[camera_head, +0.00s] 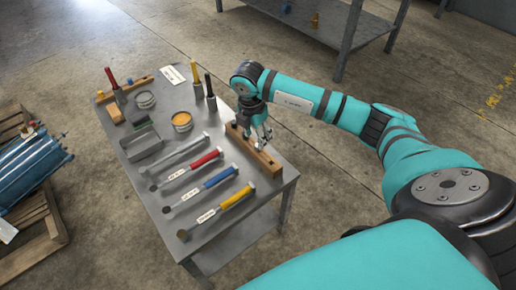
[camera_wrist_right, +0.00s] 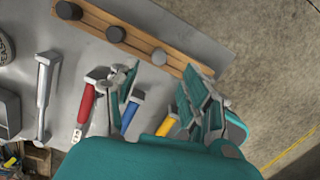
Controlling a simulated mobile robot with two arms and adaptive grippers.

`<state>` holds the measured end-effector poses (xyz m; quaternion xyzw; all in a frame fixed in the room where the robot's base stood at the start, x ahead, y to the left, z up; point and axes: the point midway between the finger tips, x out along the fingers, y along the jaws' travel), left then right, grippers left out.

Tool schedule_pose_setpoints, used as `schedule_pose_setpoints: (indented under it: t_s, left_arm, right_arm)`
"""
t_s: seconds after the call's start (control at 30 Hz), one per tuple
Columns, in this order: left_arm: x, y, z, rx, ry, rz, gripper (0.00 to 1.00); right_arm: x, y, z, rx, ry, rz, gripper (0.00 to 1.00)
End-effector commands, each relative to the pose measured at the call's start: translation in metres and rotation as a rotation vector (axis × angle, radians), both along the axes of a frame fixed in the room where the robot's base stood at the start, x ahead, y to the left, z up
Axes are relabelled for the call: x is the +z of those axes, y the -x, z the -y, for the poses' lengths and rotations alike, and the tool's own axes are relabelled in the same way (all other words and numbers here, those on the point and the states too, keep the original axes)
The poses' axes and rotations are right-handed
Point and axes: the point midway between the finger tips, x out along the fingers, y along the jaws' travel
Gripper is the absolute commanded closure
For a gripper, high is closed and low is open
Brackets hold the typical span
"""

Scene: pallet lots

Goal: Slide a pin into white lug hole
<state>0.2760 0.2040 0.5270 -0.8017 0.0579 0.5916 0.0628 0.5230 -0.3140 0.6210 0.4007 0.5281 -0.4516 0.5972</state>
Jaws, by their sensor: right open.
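My right gripper (camera_head: 262,138) is open over the wooden pin rack (camera_head: 270,160) at the table's right edge. In the right wrist view my right gripper (camera_wrist_right: 160,82) has its fingers apart, with nothing between them that I can see held. The rack (camera_wrist_right: 92,22) carries a black pin (camera_wrist_right: 68,10), a dark pin (camera_wrist_right: 115,34) and a grey pin (camera_wrist_right: 159,57), seen from above. The grey pin appears closest to the fingers; I cannot tell if they touch it. I cannot make out a white lug hole. My left gripper is out of view.
The metal table (camera_head: 170,213) holds red (camera_head: 205,159), blue (camera_head: 219,177) and yellow (camera_head: 236,197) handled tools, a grey tray (camera_head: 142,148) and tins. A wooden pallet (camera_head: 38,225) with blue cylinders (camera_head: 30,165) stands left. A shelf (camera_head: 340,28) stands behind.

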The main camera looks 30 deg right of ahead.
Motion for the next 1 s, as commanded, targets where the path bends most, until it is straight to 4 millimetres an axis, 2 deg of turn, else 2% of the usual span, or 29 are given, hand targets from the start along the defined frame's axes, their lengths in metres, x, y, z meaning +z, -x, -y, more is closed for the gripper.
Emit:
schedule_pose_setpoints:
  t_s: [0.2,0.3,0.43,0.63,1.0]
  left_arm:
    - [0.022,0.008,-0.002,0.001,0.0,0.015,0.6]
    - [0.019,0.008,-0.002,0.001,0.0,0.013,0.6]
    - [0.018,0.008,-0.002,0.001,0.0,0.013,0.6]
    - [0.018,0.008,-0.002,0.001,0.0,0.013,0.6]
    - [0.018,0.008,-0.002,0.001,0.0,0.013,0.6]
  right_arm:
    - [-0.032,-0.004,0.008,-0.002,0.001,-0.006,0.52]
    - [-0.044,-0.005,0.009,0.001,0.001,-0.004,0.52]
    - [-0.051,-0.005,0.01,0.001,0.0,-0.002,0.52]
    - [-0.05,-0.005,0.01,0.001,-0.001,-0.001,0.52]
    - [-0.05,-0.005,0.01,0.001,0.0,-0.002,0.99]
